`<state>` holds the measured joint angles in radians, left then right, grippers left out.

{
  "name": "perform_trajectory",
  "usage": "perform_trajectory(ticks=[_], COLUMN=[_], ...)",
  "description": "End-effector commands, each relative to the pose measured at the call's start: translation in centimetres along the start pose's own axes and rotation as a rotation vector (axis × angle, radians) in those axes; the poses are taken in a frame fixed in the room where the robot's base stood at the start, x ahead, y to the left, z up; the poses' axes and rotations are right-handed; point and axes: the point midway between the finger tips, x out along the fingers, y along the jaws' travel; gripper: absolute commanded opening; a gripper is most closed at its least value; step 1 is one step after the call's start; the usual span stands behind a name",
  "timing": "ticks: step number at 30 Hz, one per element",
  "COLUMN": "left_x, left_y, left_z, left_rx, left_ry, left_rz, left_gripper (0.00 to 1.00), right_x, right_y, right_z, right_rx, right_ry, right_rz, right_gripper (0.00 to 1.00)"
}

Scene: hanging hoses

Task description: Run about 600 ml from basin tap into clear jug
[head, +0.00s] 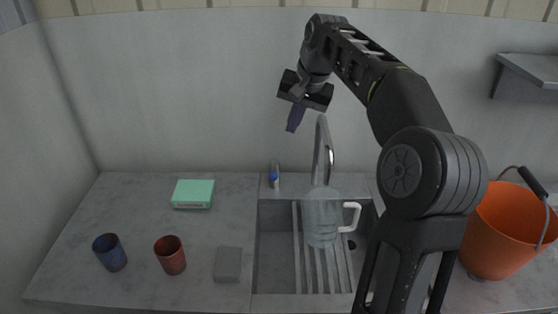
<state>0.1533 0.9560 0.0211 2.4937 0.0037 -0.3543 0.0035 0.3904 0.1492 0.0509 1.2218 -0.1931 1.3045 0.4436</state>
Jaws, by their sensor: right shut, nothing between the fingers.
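The clear jug (321,222) stands upright in the basin (273,262), on a ribbed rack, with its white handle to the right. The grey arched tap (321,150) rises behind the basin, and its spout is above the jug. A small grey post with a blue mark (273,178) stands left of the tap, on the basin's back edge. I cannot make out a water stream or the level in the jug. My right gripper (295,118) is shut and empty, pointing down, above and left of the tap's top. My left gripper is not in view.
A blue cup (110,252), a red cup (170,255), a grey block (228,264) and a mint-green box (193,194) sit on the left counter. An orange bucket (497,232) stands at right. A grey shelf (530,75) is on the right wall. My right arm hides part of the basin's right side.

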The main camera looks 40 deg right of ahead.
Motion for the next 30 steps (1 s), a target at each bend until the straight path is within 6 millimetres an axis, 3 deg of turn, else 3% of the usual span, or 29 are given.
perform_trajectory(ticks=[8,20,30], left_x=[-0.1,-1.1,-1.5], left_y=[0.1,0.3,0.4], left_z=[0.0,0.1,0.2], left_rx=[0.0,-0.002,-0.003], left_ry=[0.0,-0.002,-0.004], left_rz=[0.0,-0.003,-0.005], left_gripper=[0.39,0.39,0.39], right_x=[2.4,10.1,12.6], right_y=[0.0,0.0,0.0], right_z=[0.0,0.1,2.7], right_rx=[0.0,0.0,0.001], right_ry=[-0.003,-0.006,0.0], right_rz=[0.001,0.002,0.0], right_gripper=[0.0,0.0,0.0])
